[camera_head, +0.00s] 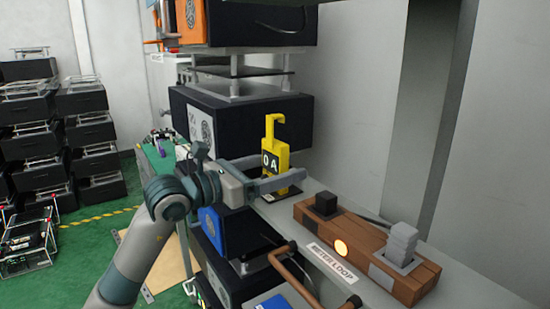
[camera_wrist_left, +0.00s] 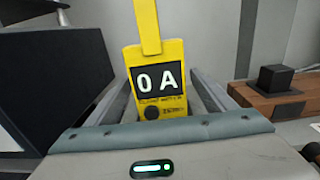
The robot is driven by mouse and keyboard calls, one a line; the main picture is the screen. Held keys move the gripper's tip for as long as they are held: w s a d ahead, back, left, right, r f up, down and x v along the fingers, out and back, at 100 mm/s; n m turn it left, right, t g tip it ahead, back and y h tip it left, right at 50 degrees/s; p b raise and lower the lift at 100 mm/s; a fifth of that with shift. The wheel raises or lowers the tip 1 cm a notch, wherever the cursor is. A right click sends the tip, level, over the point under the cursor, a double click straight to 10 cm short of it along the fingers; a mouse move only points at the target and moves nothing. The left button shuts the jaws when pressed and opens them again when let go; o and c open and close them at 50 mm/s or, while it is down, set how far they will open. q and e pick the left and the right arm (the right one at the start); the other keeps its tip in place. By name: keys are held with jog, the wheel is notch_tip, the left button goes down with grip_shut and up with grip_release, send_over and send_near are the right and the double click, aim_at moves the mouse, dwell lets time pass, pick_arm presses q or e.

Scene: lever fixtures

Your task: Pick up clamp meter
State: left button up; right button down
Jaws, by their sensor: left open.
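The yellow clamp meter (camera_head: 275,165) stands upright on the grey bench, its hooked jaw at the top and a black "0 A" display on its front. My left gripper (camera_head: 284,178) comes in from the left at the height of the meter's lower body and is open. In the left wrist view the clamp meter (camera_wrist_left: 157,80) stands between the two open fingers (camera_wrist_left: 160,95), roughly centred. I cannot tell whether either finger touches it. The meter's base is partly hidden by the gripper. My right gripper is not in view.
A wooden lever fixture (camera_head: 370,250) with a black block, a grey block and a lit orange lamp sits to the right on the bench. A black box (camera_head: 240,120) stands behind the meter. Copper-coloured pipes (camera_head: 290,262) are at the front edge.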

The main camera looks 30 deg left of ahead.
aim_at(288, 165)
pick_arm(q)
jog(key=shift+p+x, duration=0.55)
jog(key=shift+x, duration=0.5)
jog(key=shift+w+d, duration=0.2)
jog(key=shift+w, duration=0.25)
jog(key=c, duration=1.3)
